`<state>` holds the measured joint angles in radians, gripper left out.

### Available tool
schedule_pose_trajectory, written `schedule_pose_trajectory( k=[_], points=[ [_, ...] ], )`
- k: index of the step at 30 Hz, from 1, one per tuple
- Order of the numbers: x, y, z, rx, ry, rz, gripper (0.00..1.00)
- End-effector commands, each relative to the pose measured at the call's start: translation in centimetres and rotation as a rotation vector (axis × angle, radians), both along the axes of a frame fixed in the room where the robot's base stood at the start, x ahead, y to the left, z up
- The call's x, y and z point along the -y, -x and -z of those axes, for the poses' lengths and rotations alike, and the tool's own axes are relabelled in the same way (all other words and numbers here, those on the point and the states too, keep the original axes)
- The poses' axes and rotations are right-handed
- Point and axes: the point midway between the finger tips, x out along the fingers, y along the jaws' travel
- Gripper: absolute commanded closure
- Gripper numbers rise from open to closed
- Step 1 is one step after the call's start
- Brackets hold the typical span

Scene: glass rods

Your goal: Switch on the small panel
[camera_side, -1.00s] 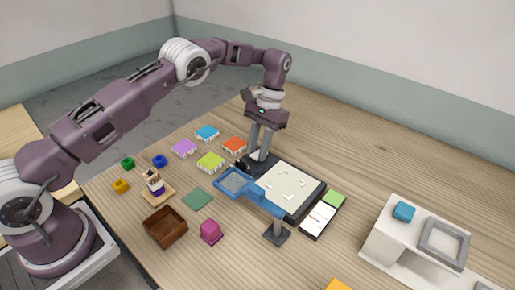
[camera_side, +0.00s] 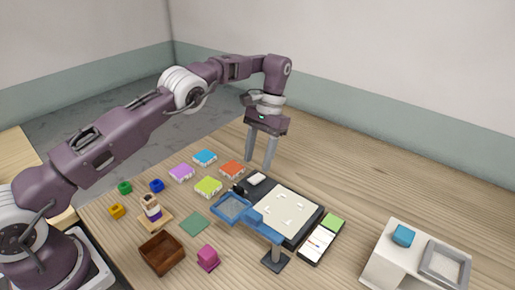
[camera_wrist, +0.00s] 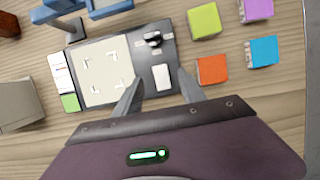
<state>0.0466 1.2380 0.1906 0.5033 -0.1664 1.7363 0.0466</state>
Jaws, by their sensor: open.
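The small panel is a pale pad (camera_side: 290,208) with white corner marks, set in a black base; it also shows in the wrist view (camera_wrist: 90,66). A white rectangular switch (camera_side: 257,179) and a dark knob (camera_side: 239,188) sit on the base at one end of the pad. In the wrist view the switch (camera_wrist: 161,76) lies between my fingertips and the knob (camera_wrist: 153,39) beyond them. My gripper (camera_side: 258,165) is open and empty, pointing down above the switch, apart from it. I cannot tell whether the pad is lit.
Orange (camera_side: 232,169), lime (camera_side: 208,187), purple and blue blocks lie to the left. A wooden box (camera_side: 162,254) stands in front.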

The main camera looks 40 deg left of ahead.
Motion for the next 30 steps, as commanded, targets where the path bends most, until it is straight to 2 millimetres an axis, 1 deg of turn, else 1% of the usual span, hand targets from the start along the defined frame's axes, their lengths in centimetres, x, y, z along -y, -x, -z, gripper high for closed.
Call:
schedule_pose_trajectory(
  k=[1, 2, 3, 6, 12, 21, 23, 25, 26, 27, 28, 29, 30],
  points=[
    [0.0, -0.1, -1.6, 0.007, -0.001, 0.0, 0.53],
    [0.0, -0.1, -2.5, 0.007, -0.001, 0.0, 0.53],
    [-0.1, -0.1, -3.1, 0.003, -0.004, -0.004, 0.53],
    [-0.2, -0.1, -3.9, 0.0, -0.004, -0.009, 0.53],
    [0.0, 0.0, -4.8, -0.001, -0.001, -0.001, 0.53],
    [0.0, 0.1, -5.0, 0.0, 0.0, 0.001, 0.53],
    [-0.1, 0.0, -5.4, 0.008, 0.003, -0.007, 0.53],
    [-0.6, -0.3, -7.6, 0.044, 0.013, -0.041, 0.53],
    [-0.9, -0.3, -9.0, 0.069, 0.022, -0.065, 0.53],
    [-1.4, -0.2, -11.4, 0.109, 0.036, -0.1, 0.53],
    [-1.8, 0.1, -13.4, 0.142, 0.049, -0.127, 0.53],
    [-2.2, 0.6, -15.3, 0.175, 0.06, -0.155, 0.53],
    [-2.6, 1.6, -17.8, 0.22, 0.077, -0.184, 0.53]
  ],
)
